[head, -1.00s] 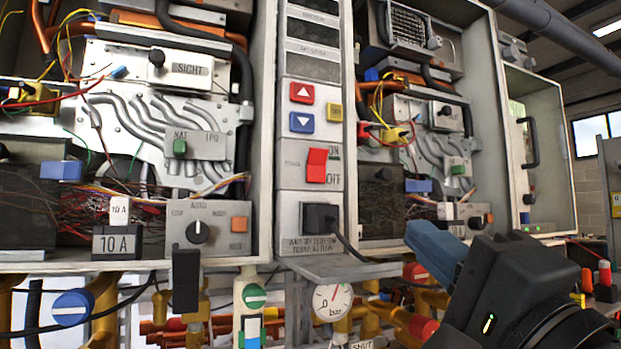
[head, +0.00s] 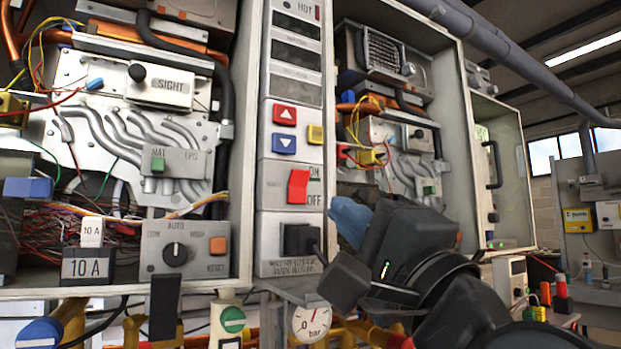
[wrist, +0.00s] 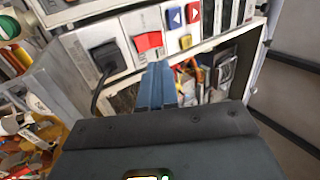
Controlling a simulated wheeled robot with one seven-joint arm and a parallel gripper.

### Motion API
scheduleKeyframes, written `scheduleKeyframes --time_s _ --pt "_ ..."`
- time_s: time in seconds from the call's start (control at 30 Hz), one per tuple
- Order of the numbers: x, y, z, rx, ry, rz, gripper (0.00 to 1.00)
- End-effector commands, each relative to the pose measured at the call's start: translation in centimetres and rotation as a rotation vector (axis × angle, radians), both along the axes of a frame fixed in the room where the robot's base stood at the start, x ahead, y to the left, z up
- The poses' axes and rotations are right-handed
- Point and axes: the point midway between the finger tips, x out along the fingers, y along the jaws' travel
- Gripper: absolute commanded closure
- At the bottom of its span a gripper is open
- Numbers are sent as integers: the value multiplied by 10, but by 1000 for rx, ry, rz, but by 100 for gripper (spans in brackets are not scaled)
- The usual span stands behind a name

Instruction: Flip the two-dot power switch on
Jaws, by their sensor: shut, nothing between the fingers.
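A red rocker power switch (head: 298,187) sits on the grey centre panel between the two heater cabinets, with ON printed above right and OFF below right. The switch also shows in the wrist view (wrist: 148,42). No dot marks are readable, and I cannot tell for certain which way the rocker is pressed. My gripper (head: 339,212) has blue fingers, shut and empty, to the right of and a little below the switch. In the wrist view the fingers (wrist: 157,72) point toward the panel just below the switch, apparently apart from it.
Below the switch a black plug (head: 299,239) with a cable sticks out of the panel. Red and blue arrow buttons (head: 284,129) are above it. The right cabinet (head: 455,140) stands behind my gripper. A pressure gauge (head: 312,322) hangs below.

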Motion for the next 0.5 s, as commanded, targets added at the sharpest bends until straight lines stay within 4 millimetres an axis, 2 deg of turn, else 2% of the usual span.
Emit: scheduleKeyframes --time_s 0.03,0.2,0.5 --pt "8 6 8 1 0 3 100" --pt "32 22 25 1 -1 1 100" --pt "64 43 45 -1 1 1 100"
